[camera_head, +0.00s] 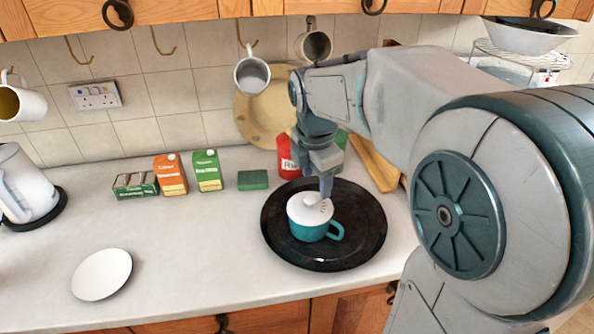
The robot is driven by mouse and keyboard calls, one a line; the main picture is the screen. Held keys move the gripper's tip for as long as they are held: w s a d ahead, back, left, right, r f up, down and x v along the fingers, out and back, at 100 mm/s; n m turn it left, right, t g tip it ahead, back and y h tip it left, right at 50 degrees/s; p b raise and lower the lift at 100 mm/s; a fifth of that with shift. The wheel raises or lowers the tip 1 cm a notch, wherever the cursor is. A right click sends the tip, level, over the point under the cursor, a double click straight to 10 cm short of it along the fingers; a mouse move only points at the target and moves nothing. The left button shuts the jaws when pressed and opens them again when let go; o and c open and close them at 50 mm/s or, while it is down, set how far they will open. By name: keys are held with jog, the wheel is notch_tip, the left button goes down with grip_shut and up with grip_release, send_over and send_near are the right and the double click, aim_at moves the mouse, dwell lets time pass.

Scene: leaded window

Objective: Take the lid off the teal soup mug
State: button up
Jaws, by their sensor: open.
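The teal soup mug (307,232) stands upright on a round black tray (352,252) at the right part of the counter. Its handle points right. A white lid (305,212) with some dark marks sits on top of the mug. My gripper (325,193) points down from above, with its fingertips at the lid's right side, over or just behind its top. It is open. I cannot tell whether the fingers touch the lid, and the far finger is hard to make out.
A white plate (102,274) lies at the front left of the counter. Juice cartons (171,174), a green sponge (253,180) and a red container (287,158) stand along the back. A kettle (22,185) is far left. White mugs (252,74) hang above. The counter's middle is clear.

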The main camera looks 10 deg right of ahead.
jog(key=w+r+n+p, duration=0.2)
jog(key=w+r+n, duration=0.1)
jog(key=w+n, duration=0.3)
jog(key=n, duration=0.2)
send_over(310, 199)
notch_tip(310, 199, down, 8)
jog(key=shift+w+f+p, duration=0.1)
jog(key=shift+f+p, duration=0.15)
jog(key=shift+p, duration=0.1)
jog(key=shift+f+p, duration=0.6)
jog(key=shift+f, duration=2.2)
jog(key=c, duration=1.1)
